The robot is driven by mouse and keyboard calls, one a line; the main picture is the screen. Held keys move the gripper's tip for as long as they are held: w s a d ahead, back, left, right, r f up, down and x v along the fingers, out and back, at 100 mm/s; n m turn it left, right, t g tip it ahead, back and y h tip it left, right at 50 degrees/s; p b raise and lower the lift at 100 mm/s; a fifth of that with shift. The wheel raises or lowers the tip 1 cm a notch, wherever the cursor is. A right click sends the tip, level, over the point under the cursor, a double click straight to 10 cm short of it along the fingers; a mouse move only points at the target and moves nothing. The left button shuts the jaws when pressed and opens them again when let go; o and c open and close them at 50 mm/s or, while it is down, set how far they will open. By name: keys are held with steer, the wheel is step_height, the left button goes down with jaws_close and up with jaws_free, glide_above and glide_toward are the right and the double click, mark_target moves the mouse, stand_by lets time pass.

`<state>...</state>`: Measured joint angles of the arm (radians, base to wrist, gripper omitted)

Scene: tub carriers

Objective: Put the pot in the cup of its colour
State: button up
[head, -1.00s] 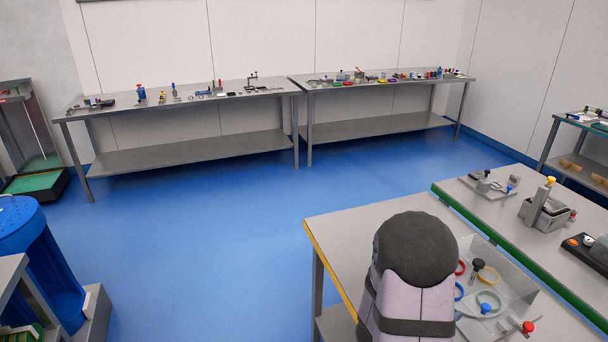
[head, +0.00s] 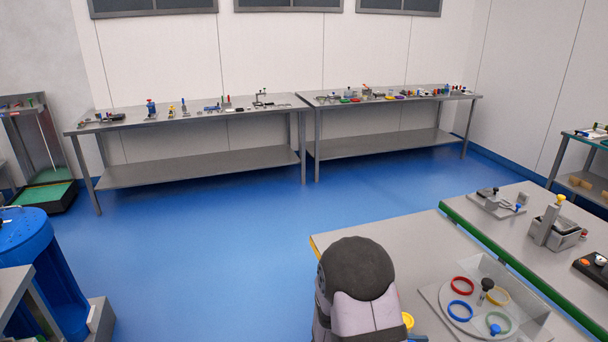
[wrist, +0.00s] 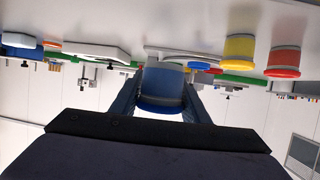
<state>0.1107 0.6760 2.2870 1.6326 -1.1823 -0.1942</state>
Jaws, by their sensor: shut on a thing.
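My gripper (wrist: 160,82) is shut on a blue pot (wrist: 162,100), which sits between the two fingers in the wrist view. On the near table a round carrier (head: 474,326) bears coloured ring-shaped cups: a red cup (head: 462,286), a yellow cup (head: 497,295), a blue cup (head: 460,312) and a green cup (head: 499,322). The held pot is apart from the carrier as far as I can tell. A yellow pot (wrist: 238,50) and a red pot (wrist: 283,62) stand to the right in the wrist view.
A dark-topped post (head: 487,286) rises amid the cups, and a blue knob (head: 495,329) is near the green cup. A clear panel stands behind the carrier. Grey fixtures (head: 560,232) stand on the adjoining table.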

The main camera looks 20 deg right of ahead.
steer(key=w+a+f+n+t+y, duration=0.1)
steer(key=w+a+n+t, duration=0.1)
steer(key=a, duration=0.7)
steer(key=w+a+f+n+t+y, duration=0.1)
steer(key=w+a+f+n+t, duration=0.1)
steer(key=a, duration=0.6)
steer(key=w+a+f+n+t+y, duration=0.1)
steer(key=w+a+n+t, duration=0.3)
steer(key=a, duration=0.5)
steer(key=shift+a+f+n+t, duration=0.3)
steer(key=shift+n+t, duration=0.2)
steer(key=shift+t, duration=0.4)
